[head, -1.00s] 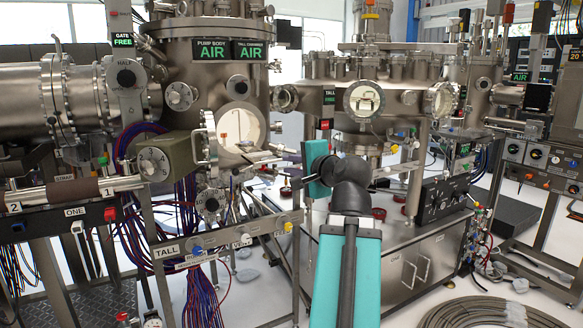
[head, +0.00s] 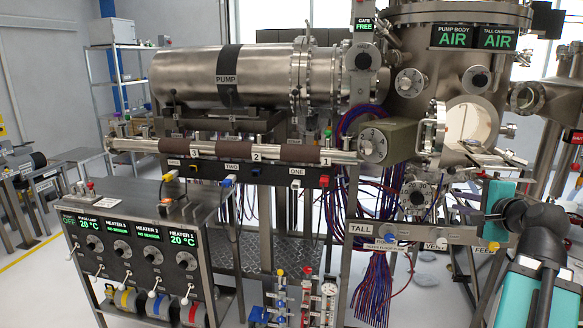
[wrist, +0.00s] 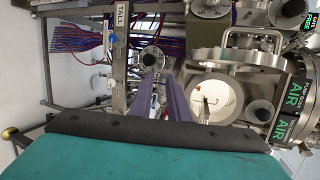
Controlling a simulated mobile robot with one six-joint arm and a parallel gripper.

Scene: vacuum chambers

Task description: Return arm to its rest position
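My arm, with teal links (head: 520,295) and a dark wrist joint (head: 540,232), is at the lower right of the head view. It is bent, with its teal wrist end (head: 497,210) raised in front of the tall chamber (head: 470,80). In the wrist view, the two purple-grey fingers of my gripper (wrist: 159,82) stand apart with a narrow gap and nothing between them. The chamber's round open port (wrist: 213,100) lies to the right of the fingers there, apart from them. The fingertips are not clear in the head view.
The port's swung-open door (head: 436,130) and a rail labelled TALL (head: 400,234) are close to my arm. A heater cabinet (head: 135,250) stands at the lower left, below the long pump (head: 225,75). Cable bundles (head: 375,285) hang under the rail. Some floor is free at the far left.

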